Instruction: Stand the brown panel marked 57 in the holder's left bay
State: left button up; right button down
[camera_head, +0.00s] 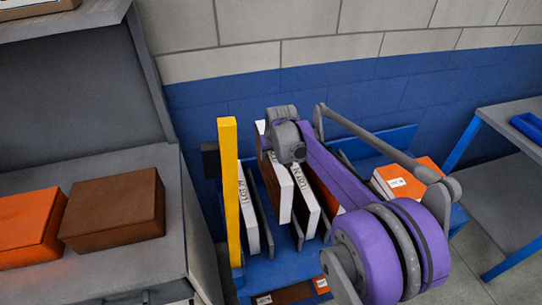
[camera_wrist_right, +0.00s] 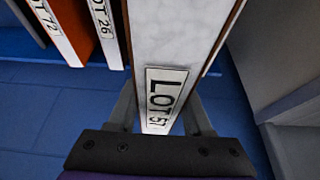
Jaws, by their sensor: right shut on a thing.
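The brown panel marked LOT 57 (camera_wrist_right: 165,95) fills the middle of the right wrist view, its white labelled edge towards me. My right gripper (camera_wrist_right: 165,128) is shut on it, a finger on each side. In the head view a brown-faced panel (camera_head: 275,172) hangs below my right wrist, its lower end higher than its neighbours'; the fingertips are hidden there. The blue holder (camera_head: 262,272) with grey dividers stands beneath, a yellow post (camera_head: 230,190) at its left. A white-edged panel (camera_head: 248,212) stands just right of that post. My left gripper is not in view.
Panels marked LOT 26 (camera_wrist_right: 104,30) and LOT 72 (camera_wrist_right: 55,32) are beside the held one. An orange box (camera_head: 410,176) lies at right. A grey bench at left carries a brown box (camera_head: 115,208) and an orange box (camera_head: 28,228). A blue wall (camera_head: 210,110) is behind.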

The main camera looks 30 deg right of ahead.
jog(key=shift+r+p, duration=1.75)
jog(key=shift+r, duration=1.4)
jog(key=shift+f, duration=0.1)
